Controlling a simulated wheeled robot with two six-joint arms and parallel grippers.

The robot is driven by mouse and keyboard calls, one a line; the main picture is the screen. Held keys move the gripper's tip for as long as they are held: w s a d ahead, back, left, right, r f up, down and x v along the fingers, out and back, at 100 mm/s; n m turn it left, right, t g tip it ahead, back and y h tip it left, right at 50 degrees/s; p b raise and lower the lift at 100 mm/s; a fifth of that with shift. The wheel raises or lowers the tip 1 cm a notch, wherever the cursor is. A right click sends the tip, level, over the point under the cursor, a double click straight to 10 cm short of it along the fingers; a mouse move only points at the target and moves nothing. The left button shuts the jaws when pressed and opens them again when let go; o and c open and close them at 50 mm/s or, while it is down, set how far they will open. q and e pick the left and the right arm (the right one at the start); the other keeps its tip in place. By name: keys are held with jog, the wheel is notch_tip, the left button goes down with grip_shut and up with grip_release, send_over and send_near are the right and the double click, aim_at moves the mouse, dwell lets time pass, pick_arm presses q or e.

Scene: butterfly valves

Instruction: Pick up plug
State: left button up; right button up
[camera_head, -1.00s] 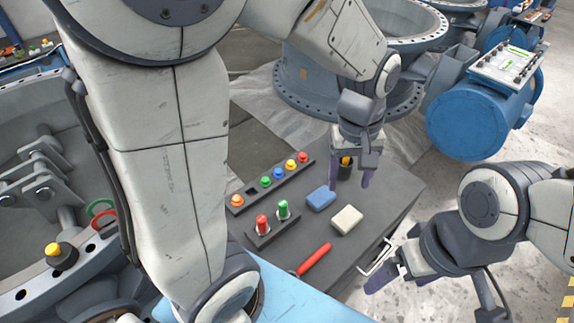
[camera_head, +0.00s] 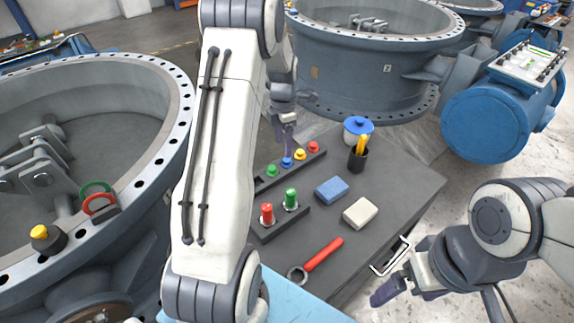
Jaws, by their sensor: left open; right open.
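A dark rack (camera_head: 268,181) on the grey cabinet top holds a row of small plugs: a green plug (camera_head: 271,170), a blue plug (camera_head: 286,162), a yellow plug (camera_head: 300,154) and a red plug (camera_head: 313,147). My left arm hides the rack's near left end. My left gripper (camera_head: 287,143) is open and points down just above the blue plug; I cannot tell whether its fingers touch it. My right gripper (camera_head: 388,290) is open and empty, low beside the drawer handle, away from the plugs.

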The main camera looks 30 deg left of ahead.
aim_at(287, 163)
pick_arm(q)
jog(key=shift+w+d+f+b, duration=0.15)
jog(key=shift+f, duration=1.4)
jog(key=shift+w+d+f+b, duration=0.15)
jog(key=shift+f, duration=1.35)
grip_shut()
